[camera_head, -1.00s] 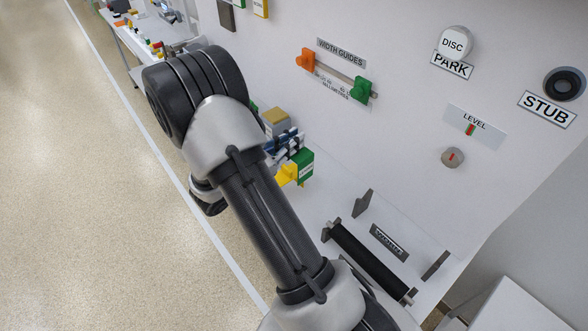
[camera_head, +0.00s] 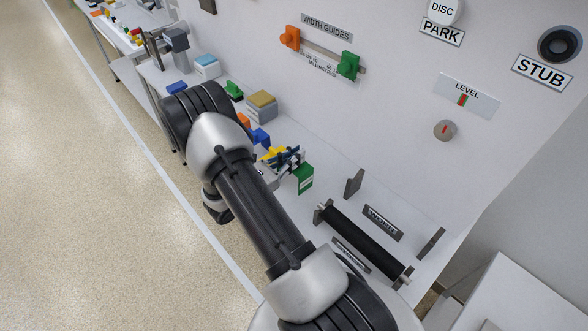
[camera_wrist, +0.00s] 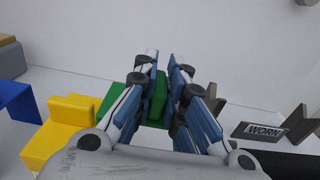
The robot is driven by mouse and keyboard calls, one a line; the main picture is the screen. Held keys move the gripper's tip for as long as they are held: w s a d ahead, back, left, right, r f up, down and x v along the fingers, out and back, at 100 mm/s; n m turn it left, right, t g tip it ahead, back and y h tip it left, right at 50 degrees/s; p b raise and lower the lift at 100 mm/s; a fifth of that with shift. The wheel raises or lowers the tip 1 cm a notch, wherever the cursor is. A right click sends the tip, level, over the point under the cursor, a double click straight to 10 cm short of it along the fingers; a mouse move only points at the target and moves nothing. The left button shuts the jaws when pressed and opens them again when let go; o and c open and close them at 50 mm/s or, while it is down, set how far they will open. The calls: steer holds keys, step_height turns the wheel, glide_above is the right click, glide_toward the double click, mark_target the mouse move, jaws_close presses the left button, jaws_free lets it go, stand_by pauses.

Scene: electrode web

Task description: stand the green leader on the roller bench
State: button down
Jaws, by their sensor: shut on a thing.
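The green leader (camera_head: 304,179) is a small green block with a pale label, held in my gripper (camera_head: 290,160). In the wrist view the fingers (camera_wrist: 160,92) close around the green leader (camera_wrist: 157,98); their far pads partly hide it. In the head view it hangs below the fingertips, left of the roller bench; whether it touches the ledge I cannot tell. The roller bench has a black roller (camera_head: 362,242) between end supports, with dark upright plates behind. Its WORN label shows in the wrist view (camera_wrist: 265,131), at right.
A yellow block (camera_wrist: 65,130) stands just left of my gripper. A blue piece (camera_head: 258,137) and a tan-topped box (camera_head: 262,104) are further left along the ledge. The white wall with the width guides (camera_head: 320,52) rises close behind. The ledge between leader and roller looks clear.

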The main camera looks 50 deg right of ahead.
step_height(320, 180, down, 4)
steer(key=shift+f+b, duration=0.2)
steer(key=shift+b, duration=0.4)
steer(key=c, duration=2.1)
jaws_free()
steer(key=shift+f, duration=0.2)
steer(key=o, duration=0.4)
steer(key=shift+r, duration=0.1)
steer(key=shift+o, duration=0.2)
